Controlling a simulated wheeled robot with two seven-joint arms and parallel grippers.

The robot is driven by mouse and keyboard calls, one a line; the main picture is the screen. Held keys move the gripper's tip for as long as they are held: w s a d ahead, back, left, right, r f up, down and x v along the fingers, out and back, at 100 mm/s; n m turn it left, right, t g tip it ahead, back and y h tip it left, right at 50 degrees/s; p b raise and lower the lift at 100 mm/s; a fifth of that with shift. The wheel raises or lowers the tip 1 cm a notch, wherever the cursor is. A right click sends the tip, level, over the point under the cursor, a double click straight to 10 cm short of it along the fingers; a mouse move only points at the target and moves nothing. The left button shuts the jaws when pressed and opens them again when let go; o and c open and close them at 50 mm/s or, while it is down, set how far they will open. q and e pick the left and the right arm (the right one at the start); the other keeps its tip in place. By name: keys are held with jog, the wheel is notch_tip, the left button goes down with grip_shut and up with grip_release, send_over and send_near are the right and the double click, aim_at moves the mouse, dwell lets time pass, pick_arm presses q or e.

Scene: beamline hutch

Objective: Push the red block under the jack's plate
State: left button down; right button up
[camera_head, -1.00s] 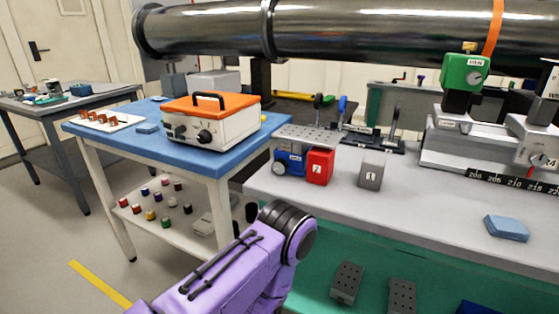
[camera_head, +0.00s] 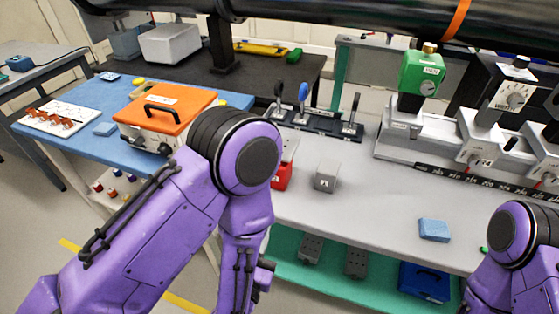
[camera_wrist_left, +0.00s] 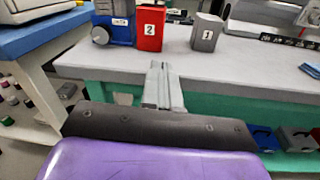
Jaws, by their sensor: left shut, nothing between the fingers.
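The red block (camera_wrist_left: 150,28), marked 2, stands upright on the grey bench, directly right of the blue jack (camera_wrist_left: 115,32) in the left wrist view. In the head view my left arm hides most of the jack; a strip of its plate (camera_head: 290,146) and part of the red block (camera_head: 283,178) show. I cannot tell how far the block lies beneath the plate. My left gripper (camera_wrist_left: 158,68) is shut and empty, its fingers pointing toward the bench edge, short of the block. In the head view my right arm shows at lower right, its gripper out of frame.
A grey block (camera_head: 327,175) stands right of the red one. A blue pad (camera_head: 434,230) lies on the bench. Levers (camera_head: 303,100) and a rail with a green-topped device (camera_head: 421,75) stand behind. An orange-lidded box (camera_head: 165,110) sits on the blue table at left.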

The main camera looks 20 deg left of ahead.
pick_arm(q)
jog(key=n, duration=0.1)
jog(key=b, duration=0.7)
send_near(282, 179)
jog(key=w+p, duration=0.2)
jog(key=w, duration=0.3)
jog(key=shift+w+r+p, duration=0.1)
jog(key=shift+w+p, duration=0.2)
jog(key=shift+p, duration=0.1)
jog(key=shift+w, duration=0.6)
pick_arm(e)
jog(key=shift+f, duration=1.75)
